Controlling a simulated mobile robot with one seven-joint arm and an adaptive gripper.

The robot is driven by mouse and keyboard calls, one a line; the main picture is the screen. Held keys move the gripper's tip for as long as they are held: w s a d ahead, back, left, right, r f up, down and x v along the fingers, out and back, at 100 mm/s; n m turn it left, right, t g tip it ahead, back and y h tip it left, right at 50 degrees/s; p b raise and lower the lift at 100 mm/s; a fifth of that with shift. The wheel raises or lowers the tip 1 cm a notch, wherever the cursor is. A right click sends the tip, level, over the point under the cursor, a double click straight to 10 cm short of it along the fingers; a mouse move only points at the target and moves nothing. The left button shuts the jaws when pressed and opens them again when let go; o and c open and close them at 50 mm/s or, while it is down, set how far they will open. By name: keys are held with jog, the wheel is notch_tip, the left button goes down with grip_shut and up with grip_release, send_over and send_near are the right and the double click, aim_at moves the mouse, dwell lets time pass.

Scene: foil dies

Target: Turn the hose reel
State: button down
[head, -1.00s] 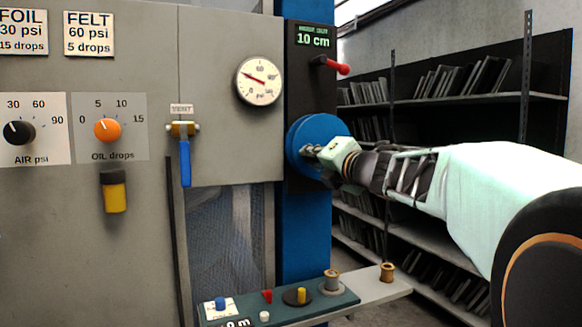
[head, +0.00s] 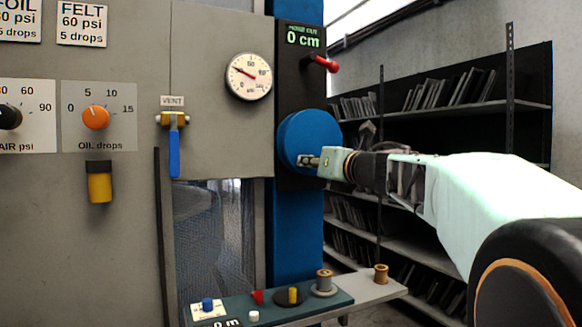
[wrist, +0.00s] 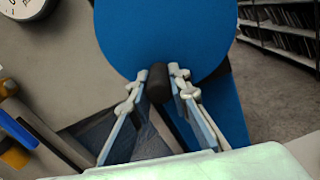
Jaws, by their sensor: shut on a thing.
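The hose reel is a blue disc (head: 308,133) on a black panel fixed to a blue post; in the wrist view its face (wrist: 165,35) fills the upper middle. A dark crank knob (wrist: 158,84) stands out near the reel's lower edge. My gripper (head: 306,161) is at the lower part of the reel, and in the wrist view its two fingers (wrist: 160,76) are on either side of the knob, shut on it. The display (head: 303,38) above the reel reads 0 cm.
A red-handled lever (head: 322,63) sticks out above the reel. A pressure gauge (head: 249,77) and a blue-handled vent valve (head: 174,150) are on the grey cabinet to the left. A shelf with spools (head: 324,282) lies below. Dark racks (head: 450,109) stand behind my arm.

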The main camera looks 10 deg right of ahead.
aim_at(304, 121)
dwell(0.4)
jog(key=c, duration=1.8)
grip_release()
jog(key=shift+r, duration=5)
